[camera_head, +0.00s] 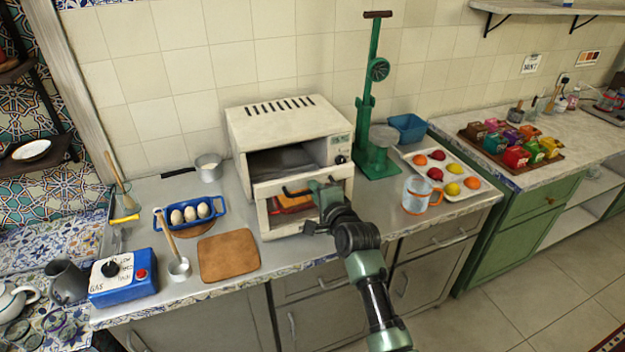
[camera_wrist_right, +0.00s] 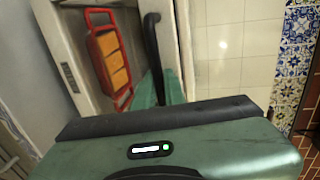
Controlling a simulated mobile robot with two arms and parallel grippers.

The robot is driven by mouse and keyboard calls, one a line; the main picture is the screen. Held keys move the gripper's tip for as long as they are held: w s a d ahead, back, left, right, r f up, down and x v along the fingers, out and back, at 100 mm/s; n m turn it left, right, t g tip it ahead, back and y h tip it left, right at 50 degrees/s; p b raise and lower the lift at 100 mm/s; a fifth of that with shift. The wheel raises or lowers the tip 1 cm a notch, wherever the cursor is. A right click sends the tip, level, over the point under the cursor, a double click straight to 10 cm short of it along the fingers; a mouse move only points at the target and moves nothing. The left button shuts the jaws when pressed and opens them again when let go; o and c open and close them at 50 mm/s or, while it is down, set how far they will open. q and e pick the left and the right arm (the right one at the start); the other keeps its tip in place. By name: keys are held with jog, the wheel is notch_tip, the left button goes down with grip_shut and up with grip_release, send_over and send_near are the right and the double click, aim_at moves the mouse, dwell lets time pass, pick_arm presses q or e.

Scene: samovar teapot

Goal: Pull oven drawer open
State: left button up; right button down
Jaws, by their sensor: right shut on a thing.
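The cream oven (camera_head: 290,118) stands on the metal counter against the tiled wall. Its upper compartment shows a dark interior. Below it is the oven drawer front (camera_head: 264,214), with a dark handle (camera_head: 295,193) across it; the handle also shows in the wrist view (camera_wrist_right: 152,45). A red-framed orange item (camera_head: 290,204) shows behind the handle, and larger in the wrist view (camera_wrist_right: 112,60). My right gripper (camera_head: 322,194) is shut on the handle at its right part; the fingertips are partly hidden. My left gripper is not in view.
A wooden board (camera_head: 228,256) and a blue egg tray (camera_head: 192,224) lie left of the oven. A green press (camera_head: 368,120), a white fruit tray (camera_head: 460,194) and a glass mug (camera_head: 415,195) stand to the right. The floor before the counter is clear.

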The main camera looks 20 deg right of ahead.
jog(key=shift+s, duration=0.4)
jog(key=c, duration=1.8)
grip_release()
jog(key=b+v, duration=0.1)
jog(key=v, duration=0.6)
jog(key=shift+s, duration=0.35)
